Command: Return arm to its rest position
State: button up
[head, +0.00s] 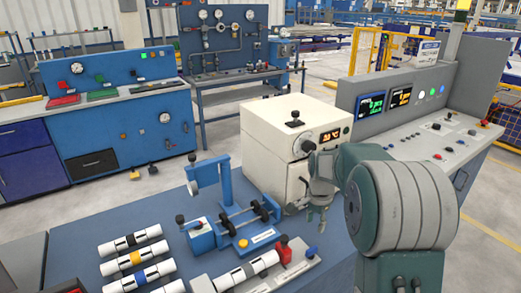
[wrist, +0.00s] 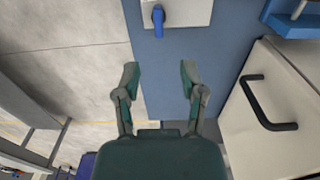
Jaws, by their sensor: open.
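My gripper (head: 319,212) hangs down in front of the cream oven-like box (head: 262,140), above the blue bench top, with the rest of my arm at the right. In the wrist view my gripper (wrist: 161,80) shows its two fingers spread apart with nothing between them. Beneath and beyond the fingers lie the blue bench surface (wrist: 168,85) and a grey plate with a blue lever (wrist: 158,20). Several white pipes with coloured bands (head: 133,258) lie at the front left of the bench, apart from my gripper. Another pipe (head: 245,273) lies in a holder with a red part.
A blue fixture with black rollers (head: 232,215) stands left of my gripper. A grey console with screens (head: 410,115) stands at the right. The box's black handle (wrist: 268,105) shows right of the fingers. The floor (wrist: 60,70) is open to the left in the wrist view.

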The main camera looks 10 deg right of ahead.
jog(key=s+a+r+n+t, duration=0.2)
jog(key=s+a+r+n, duration=0.15)
jog(key=s+r, duration=0.35)
jog(key=s+a+r+n+t, duration=0.1)
jog(key=s+a+r+n, duration=0.1)
jog(key=s, duration=0.4)
jog(key=s+a+r+n+t, duration=0.1)
jog(key=s+a+r+n, duration=0.1)
jog(key=s+n, duration=0.2)
jog(key=s+a+r+n+t, duration=0.1)
jog(key=s+a+r+n, duration=0.1)
jog(key=s, duration=0.8)
jog(key=shift+a+r+n+t, duration=0.15)
jog(key=shift+a+n+t, duration=0.25)
jog(key=shift+n, duration=0.65)
jog(key=shift+a, duration=0.1)
